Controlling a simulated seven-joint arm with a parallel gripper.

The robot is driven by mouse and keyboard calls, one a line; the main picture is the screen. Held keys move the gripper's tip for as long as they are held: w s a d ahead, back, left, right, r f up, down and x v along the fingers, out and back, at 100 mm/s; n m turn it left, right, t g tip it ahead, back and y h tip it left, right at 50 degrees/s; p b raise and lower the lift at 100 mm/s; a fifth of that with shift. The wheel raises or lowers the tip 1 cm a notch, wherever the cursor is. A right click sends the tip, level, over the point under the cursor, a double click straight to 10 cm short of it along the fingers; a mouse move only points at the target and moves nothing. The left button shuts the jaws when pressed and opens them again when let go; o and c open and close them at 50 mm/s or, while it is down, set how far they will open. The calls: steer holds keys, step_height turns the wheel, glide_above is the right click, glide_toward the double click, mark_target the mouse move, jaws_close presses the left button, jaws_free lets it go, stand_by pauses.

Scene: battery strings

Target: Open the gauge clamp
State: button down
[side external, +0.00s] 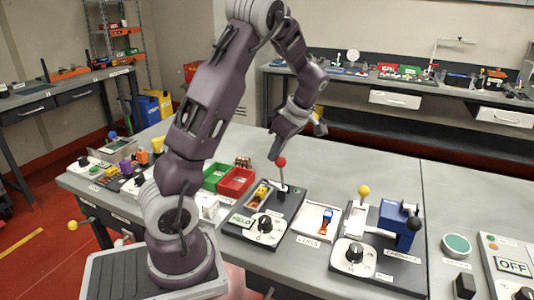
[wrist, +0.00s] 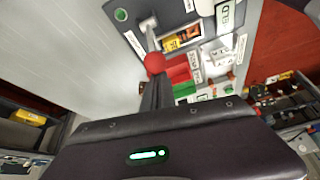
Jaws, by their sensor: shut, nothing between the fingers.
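A dark panel (side external: 292,212) on the bench carries a lever with a red ball knob (side external: 281,161), standing nearly upright. An orange-yellow part (side external: 261,194) sits in a slot beside the lever. A display (side external: 240,221) on the panel seems to read HELD and is partly cut off in the wrist view (wrist: 225,15). My gripper (side external: 273,153) is shut and empty, pointing down just above and beside the red knob. In the wrist view the fingers (wrist: 152,97) end close to the knob (wrist: 154,64). I cannot tell whether they touch it. Which control is the gauge clamp is not legible.
Green (side external: 215,176) and red (side external: 236,181) bins stand left of the panel. A white LUGS tray (side external: 316,221) and a carriage panel (side external: 385,268) with a yellow-knobbed lever (side external: 364,190) stand to the right. The bench behind the panel is clear.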

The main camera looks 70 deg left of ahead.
steer(key=shift+w+d+r+g+y, duration=0.1)
steer(key=shift+w+d+g+y, duration=0.85)
steer(key=shift+w+d, duration=0.2)
steer(key=shift+w+d+f+g+y, duration=0.15)
steer(key=shift+w+d+g+y, duration=0.3)
steer(key=shift+w+d, duration=0.2)
steer(key=shift+w+d+f+g+y, duration=0.15)
steer(key=shift+w+d+g+y, duration=0.2)
steer(key=shift+w+d, duration=0.3)
steer(key=shift+w+d+f, duration=0.1)
steer(key=shift+d, duration=0.05)
